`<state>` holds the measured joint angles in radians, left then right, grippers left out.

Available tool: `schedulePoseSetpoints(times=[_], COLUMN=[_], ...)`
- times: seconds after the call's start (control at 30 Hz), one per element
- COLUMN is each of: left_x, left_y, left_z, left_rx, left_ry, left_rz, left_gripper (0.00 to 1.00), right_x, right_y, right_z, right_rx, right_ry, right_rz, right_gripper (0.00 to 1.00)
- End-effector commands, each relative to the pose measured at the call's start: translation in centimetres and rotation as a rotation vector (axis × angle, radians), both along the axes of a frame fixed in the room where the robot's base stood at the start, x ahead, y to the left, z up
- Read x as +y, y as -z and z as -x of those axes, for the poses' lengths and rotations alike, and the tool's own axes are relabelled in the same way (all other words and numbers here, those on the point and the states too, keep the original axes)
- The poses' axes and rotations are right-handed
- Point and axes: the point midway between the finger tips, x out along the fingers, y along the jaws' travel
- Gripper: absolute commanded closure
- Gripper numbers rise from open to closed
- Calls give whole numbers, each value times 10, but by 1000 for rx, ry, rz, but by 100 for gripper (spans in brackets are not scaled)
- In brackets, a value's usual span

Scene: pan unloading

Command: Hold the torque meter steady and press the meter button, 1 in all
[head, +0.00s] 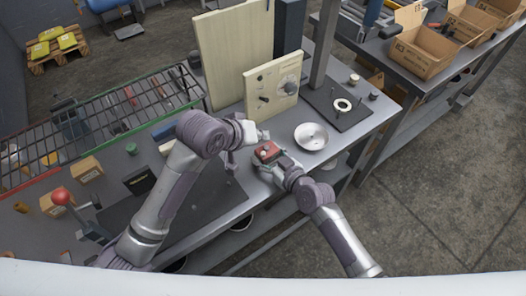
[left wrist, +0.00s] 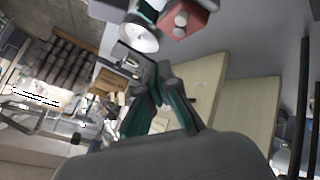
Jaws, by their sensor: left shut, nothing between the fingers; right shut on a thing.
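The torque meter (head: 266,151) is a small red box with a pale round button on top, above the front part of the bench. My right gripper (head: 271,160) is shut on it from the near side. My left gripper (head: 262,136) is shut and empty, just behind and above the meter in the head view. In the left wrist view the red meter (left wrist: 184,17) and its pale button show at the top edge, apart from the shut left fingertips (left wrist: 143,55). The right fingers are partly hidden by the meter.
A white round dish (head: 311,136) sits right of the meter. A cream panel with knobs (head: 273,86) stands behind it. A dark mat with a ring (head: 342,105) lies further right. A green-edged wire rack (head: 110,112) and small boxes are at left.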

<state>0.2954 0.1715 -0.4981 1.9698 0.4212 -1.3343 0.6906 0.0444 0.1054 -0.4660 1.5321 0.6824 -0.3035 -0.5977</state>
Motion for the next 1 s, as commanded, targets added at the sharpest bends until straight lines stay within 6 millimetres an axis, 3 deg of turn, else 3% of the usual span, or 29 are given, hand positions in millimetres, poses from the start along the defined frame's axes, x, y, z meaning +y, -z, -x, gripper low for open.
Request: schedulePoseSetpoints(times=[0.1,0.37,1.0], left_x=[0,0,0], left_y=[17,36,38], left_z=[0,0,0], left_rx=[3,0,-1], left_ry=[-1,0,0], left_rz=[-1,-1,0], left_gripper=[100,100,100], right_x=[0,0,0], right_y=[0,0,0], right_z=[0,0,0], right_rx=[0,0,0], right_ry=[0,0,0], right_rz=[0,0,0], right_gripper=[82,82,82])
